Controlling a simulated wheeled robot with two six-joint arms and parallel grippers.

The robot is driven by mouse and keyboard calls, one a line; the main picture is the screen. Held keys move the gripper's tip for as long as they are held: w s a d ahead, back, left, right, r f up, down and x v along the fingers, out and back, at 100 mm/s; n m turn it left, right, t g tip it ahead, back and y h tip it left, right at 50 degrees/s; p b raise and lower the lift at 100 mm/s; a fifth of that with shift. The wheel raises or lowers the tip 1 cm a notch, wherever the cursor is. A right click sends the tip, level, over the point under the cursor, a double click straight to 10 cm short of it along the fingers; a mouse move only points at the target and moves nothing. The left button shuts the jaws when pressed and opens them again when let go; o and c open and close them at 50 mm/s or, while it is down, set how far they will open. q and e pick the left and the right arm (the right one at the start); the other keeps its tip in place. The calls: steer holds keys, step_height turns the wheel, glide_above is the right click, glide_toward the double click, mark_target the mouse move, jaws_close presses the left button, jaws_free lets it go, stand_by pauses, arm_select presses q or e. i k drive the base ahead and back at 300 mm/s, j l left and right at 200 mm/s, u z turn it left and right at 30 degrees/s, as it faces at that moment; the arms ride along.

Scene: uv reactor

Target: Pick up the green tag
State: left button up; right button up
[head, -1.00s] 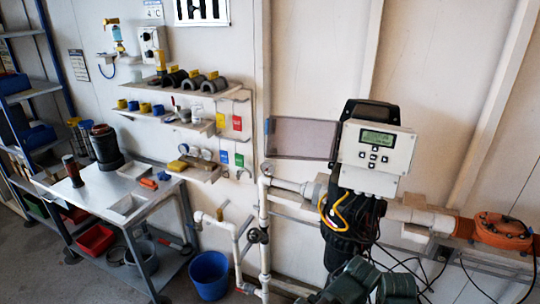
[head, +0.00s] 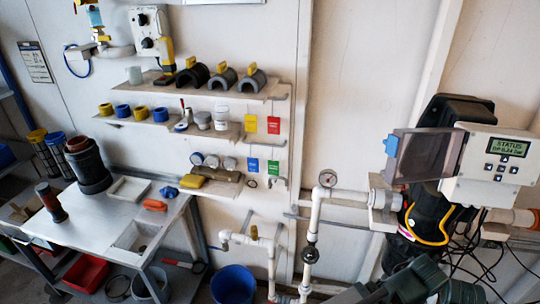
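The green tag (head: 274,167) hangs on the wall, right of the blue tag (head: 252,165) and below the red tag (head: 274,124). A yellow tag (head: 250,123) hangs above the blue one. The green tag is in plain sight, just right of the small shelf with gauges. Neither of my grippers shows in the head view.
A blue bucket (head: 233,284) is on the floor below the tags. White piping with a gauge (head: 328,179) and a control box (head: 497,170) are at the right. Dark green equipment (head: 400,285) fills the bottom right foreground.

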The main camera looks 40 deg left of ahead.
mark_target(273, 166)
steer(key=k+j, duration=0.1)
steer(key=j, duration=0.4)
steer(key=k+j, duration=0.1)
steer(key=j, duration=0.35)
steer(key=k+j, duration=0.1)
steer(key=j, duration=0.4)
steer(key=k+j, duration=0.1)
steer(key=j, duration=0.4)
steer(key=k+j+z, duration=0.1)
steer(key=j, duration=0.4)
